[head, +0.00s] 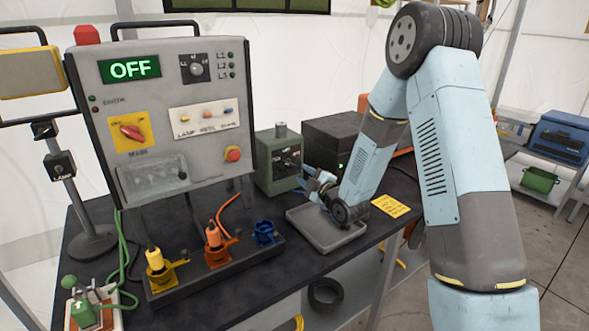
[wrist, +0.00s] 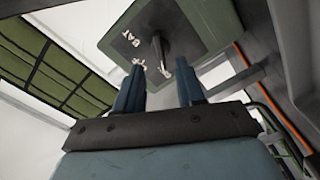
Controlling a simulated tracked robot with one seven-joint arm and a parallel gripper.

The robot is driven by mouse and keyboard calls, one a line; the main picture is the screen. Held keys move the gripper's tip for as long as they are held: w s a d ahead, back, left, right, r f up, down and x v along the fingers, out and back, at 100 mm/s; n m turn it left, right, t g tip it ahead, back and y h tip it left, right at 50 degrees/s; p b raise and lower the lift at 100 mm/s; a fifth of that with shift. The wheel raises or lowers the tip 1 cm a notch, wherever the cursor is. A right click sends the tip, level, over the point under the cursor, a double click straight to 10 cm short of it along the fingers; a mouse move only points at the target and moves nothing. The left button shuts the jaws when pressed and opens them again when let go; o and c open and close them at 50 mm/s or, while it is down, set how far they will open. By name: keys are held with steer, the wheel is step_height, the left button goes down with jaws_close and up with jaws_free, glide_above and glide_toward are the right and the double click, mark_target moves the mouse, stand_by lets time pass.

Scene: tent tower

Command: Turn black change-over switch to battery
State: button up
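The black change-over switch (head: 289,160) is on the front of a small green box (head: 263,165) on the table, in the middle of the head view. In the wrist view the dark switch (wrist: 158,47) stands out from the green panel (wrist: 206,22), with white "BAT" lettering (wrist: 131,40) to its left and a partly hidden white mark below it. My gripper (wrist: 159,72) points at the switch. Its two blue fingers are apart, with the switch handle in line with the gap between them. I cannot tell whether they touch it. In the head view my gripper (head: 308,183) is close to the box front.
A grey tray (head: 335,243) lies under my wrist, with a yellow note (head: 390,206) to its right. A dark box (head: 335,138) stands right of the green box. A large control panel (head: 165,120) reading OFF stands left. Coloured plugs (head: 213,237) stand in front of it.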

mark_target(292, 166)
steer(key=x, duration=0.6)
steer(key=shift+w+a, duration=0.25)
steer(key=shift+w, duration=0.05)
jaws_close()
